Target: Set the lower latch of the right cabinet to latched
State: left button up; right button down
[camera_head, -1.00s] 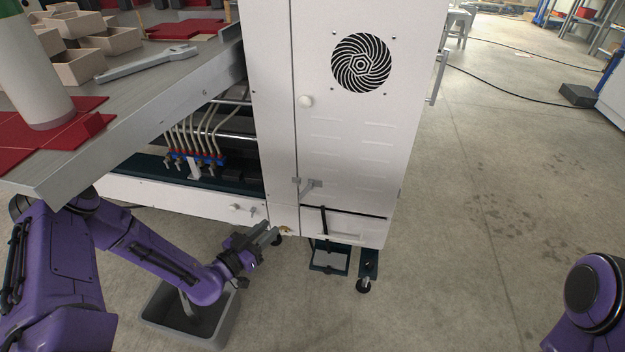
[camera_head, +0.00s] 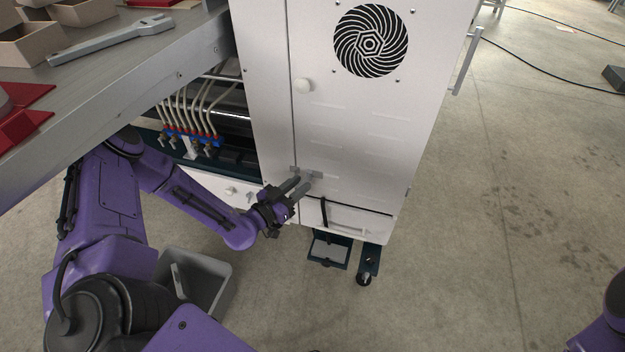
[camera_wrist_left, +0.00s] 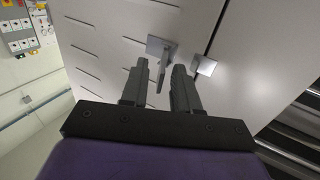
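The right cabinet (camera_head: 355,130) is a white box with a tall door. Its lower latch (camera_head: 316,174) is a small grey fitting low on the door's left edge, partly covered by my fingers in the head view. In the left wrist view the latch handle (camera_wrist_left: 163,72) juts from a square plate on the door, and a second small plate (camera_wrist_left: 205,67) sits across the door seam. My left gripper (camera_head: 300,186) is open at the latch. In the left wrist view its fingers (camera_wrist_left: 161,82) stand either side of the handle; contact is not clear. My right gripper is out of view.
A metal-edged table (camera_head: 130,75) with a wrench overhangs my left arm. A grey bin (camera_head: 205,285) stands below it.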

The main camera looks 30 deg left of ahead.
pick_arm(q)
jog(key=shift+r, duration=0.1)
grip_shut()
